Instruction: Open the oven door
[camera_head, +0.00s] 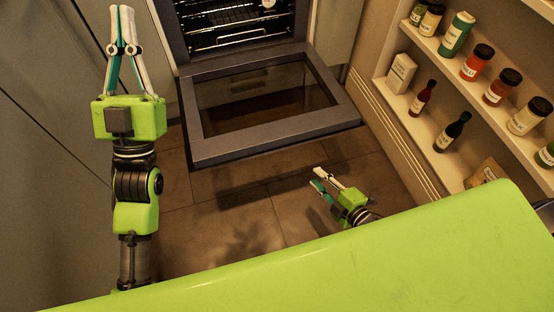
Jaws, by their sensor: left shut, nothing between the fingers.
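The oven (238,48) stands at the top middle, with wire racks and a small round dial visible inside. Its dark-framed door (268,146) is folded down and out towards me, roughly flat, with its glass panel facing up. My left gripper (122,10) is shut and empty, to the left of the oven and apart from the door. My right gripper (318,176) is low, below the door's front edge in the picture, and appears apart from it. Its fingers are small and seen at an angle, so I cannot tell if they are open.
Shelves (440,60) with jars, bottles and a small white box line the right wall. Grey cabinet fronts (50,150) stand at the left. The tiled floor (235,215) in front of the door is clear. My green body fills the bottom.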

